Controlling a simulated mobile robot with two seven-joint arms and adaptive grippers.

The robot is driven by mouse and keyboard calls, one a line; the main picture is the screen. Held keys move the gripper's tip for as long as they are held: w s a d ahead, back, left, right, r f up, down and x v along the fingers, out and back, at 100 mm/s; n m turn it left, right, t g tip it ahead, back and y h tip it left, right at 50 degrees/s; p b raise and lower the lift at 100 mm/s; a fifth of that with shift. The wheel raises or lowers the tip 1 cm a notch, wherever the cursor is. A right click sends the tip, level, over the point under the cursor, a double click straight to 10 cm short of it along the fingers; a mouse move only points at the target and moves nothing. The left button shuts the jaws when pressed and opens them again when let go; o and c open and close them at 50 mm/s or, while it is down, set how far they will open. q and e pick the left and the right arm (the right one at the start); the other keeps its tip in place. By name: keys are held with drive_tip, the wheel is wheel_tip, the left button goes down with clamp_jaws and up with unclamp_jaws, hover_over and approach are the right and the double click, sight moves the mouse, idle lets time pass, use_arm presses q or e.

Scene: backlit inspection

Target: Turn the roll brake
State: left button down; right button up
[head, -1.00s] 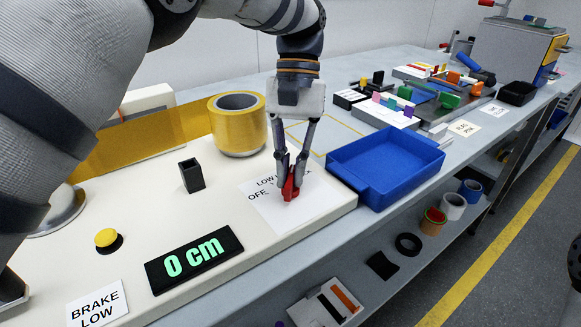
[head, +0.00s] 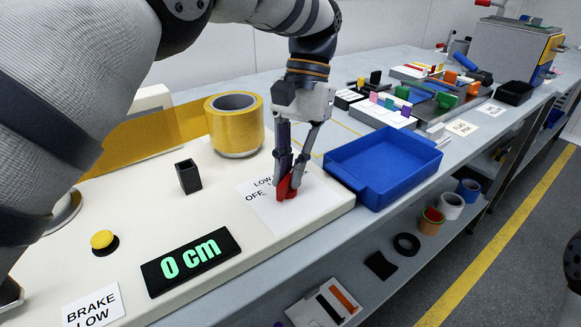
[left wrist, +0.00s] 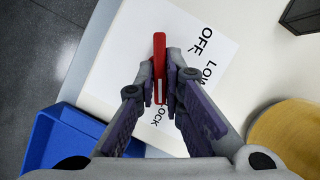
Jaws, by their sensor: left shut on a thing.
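The roll brake is a red knob (head: 287,188) standing on a white label sheet (head: 285,218) on the cream panel. My left gripper (head: 288,178) points down over it with its fingers closed around it. In the left wrist view the red knob (left wrist: 160,48) is a narrow bar between both fingers. A white line on it lies at the end nearer the printed "LOCK". "OFF" and "LOW" are printed to its right there. A display (head: 193,262) reads "0 cm", and a sign (head: 94,306) reads "BRAKE LOW". My right gripper is not seen.
A yellow film roll (head: 222,140) stands behind the knob, with a black square post (head: 188,177) and a yellow button (head: 102,239) to the left. A blue tray (head: 385,185) sits close on the right. More fixtures stand farther along the bench.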

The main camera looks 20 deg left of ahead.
sight(290, 172)
use_arm(q)
drive_tip(key=c, duration=1.7)
unclamp_jaws()
wheel_tip(290, 172, up, 10)
